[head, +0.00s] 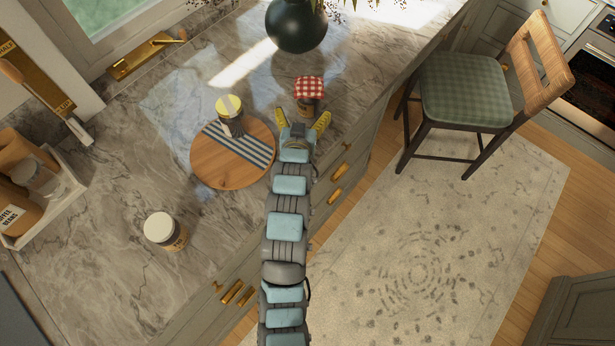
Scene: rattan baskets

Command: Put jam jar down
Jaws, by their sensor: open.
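The jam jar (309,90) has a red-and-white checked lid and stands upright on the marble counter (130,260), near its right edge. My gripper (304,114) is just in front of the jar, on its near side. Its yellow fingers are spread apart, one to the lower left and one to the lower right of the jar. I cannot tell whether a finger touches the glass. The jar's lower part is partly hidden by my gripper.
A round wooden board (215,173) with a striped cloth and a yellow-lidded jar (229,106) lies left of my gripper. A white-lidded jar (160,229) stands nearer. A dark vase (296,28) stands behind. A chair (465,88) is right of the counter.

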